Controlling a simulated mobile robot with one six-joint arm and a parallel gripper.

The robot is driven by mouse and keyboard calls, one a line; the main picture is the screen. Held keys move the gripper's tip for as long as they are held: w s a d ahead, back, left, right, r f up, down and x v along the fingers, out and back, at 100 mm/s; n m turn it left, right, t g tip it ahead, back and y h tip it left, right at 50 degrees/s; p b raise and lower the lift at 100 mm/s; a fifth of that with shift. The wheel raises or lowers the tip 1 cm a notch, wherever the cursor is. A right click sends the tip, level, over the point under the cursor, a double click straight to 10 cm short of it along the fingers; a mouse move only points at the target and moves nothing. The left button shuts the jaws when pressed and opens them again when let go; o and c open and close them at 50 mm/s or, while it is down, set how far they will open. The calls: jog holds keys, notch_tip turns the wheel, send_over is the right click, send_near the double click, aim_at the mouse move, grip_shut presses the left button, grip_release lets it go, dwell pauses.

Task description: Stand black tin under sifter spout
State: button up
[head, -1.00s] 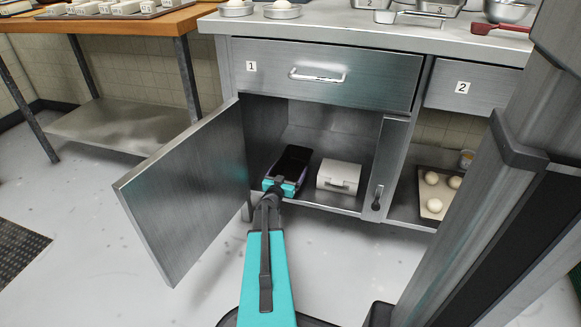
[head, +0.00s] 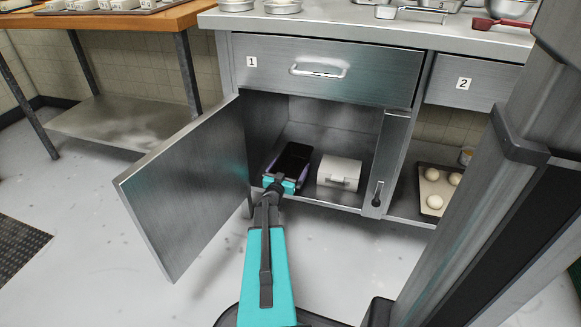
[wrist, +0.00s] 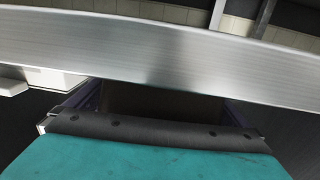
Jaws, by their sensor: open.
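A dark, open-topped tin (head: 293,158) with purple-tinged sides lies on the floor of the open cabinet, left of a white box. I cannot tell whether it is the black tin. My gripper (head: 279,184) is teal, open, and at the tin's near end. Whether it touches the tin is unclear. In the wrist view, the tin's purple side (wrist: 85,97) shows just beyond the teal gripper front (wrist: 150,128), below a metal edge. Much of the tin is hidden there. I cannot make out a sifter spout.
The cabinet door (head: 185,190) stands open on the left, and drawer 1 (head: 325,72) is shut above. The white box (head: 339,172) sits close right of the tin. A dough tray (head: 432,205) is further right. Floor in front is clear.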

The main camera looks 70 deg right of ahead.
jog(key=shift+b, duration=0.4)
jog(key=shift+a+r, duration=0.1)
jog(key=shift+a, duration=0.2)
jog(key=a+p, duration=0.5)
jog(key=a, duration=0.8)
jog(key=shift+w+f+p, duration=0.15)
jog(key=shift+f+p, duration=0.15)
jog(key=shift+a+r, duration=0.15)
